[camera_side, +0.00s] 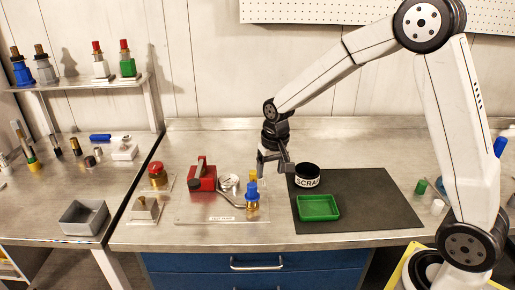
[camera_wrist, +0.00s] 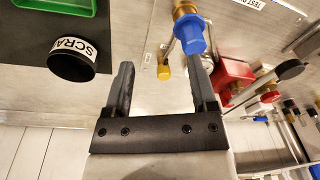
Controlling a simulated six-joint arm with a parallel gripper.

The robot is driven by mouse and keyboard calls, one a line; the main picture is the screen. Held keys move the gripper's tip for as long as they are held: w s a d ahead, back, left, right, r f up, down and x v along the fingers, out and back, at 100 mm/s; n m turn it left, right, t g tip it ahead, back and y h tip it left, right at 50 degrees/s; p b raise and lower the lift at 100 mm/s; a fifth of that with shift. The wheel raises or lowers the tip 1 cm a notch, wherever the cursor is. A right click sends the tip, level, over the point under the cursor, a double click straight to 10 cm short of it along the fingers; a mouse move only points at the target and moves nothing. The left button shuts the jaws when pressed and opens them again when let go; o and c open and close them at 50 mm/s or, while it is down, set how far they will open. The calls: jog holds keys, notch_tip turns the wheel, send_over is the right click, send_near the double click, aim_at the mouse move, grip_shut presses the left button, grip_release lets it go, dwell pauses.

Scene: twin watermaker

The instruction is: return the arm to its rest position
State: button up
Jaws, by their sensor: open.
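My gripper (camera_side: 273,163) is open and empty above the bench, between the test plate and the black scrap cup. In the wrist view its two dark fingers (camera_wrist: 160,90) are spread apart with nothing between them but bench and a yellow cap behind. The blue-capped brass fitting (camera_side: 252,195) stands on the plate just below and left of the gripper; it also shows beyond the right finger in the wrist view (camera_wrist: 191,35). The yellow-capped part (camera_side: 253,176) stands close behind it. My arm reaches over from the right, bent at its elbow.
The scrap cup (camera_side: 307,176) and green tray (camera_side: 318,207) are on the dark mat (camera_side: 375,200), right of the gripper. A red block (camera_side: 202,178) and round gauge (camera_side: 229,183) are on the plate (camera_side: 210,216). A pegboard (camera_side: 320,12) hangs behind the arm.

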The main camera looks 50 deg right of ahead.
jog(key=s+a+f+n, duration=0.1)
jog(key=s+n, duration=0.1)
jog(key=s, duration=0.6)
jog(key=s+a+n+t, duration=0.1)
jog(key=s+a+n, duration=0.1)
jog(key=s, duration=0.6)
jog(key=shift+a+f+n, duration=0.2)
jog(key=shift+f+n, duration=0.1)
jog(key=shift+f, duration=0.1)
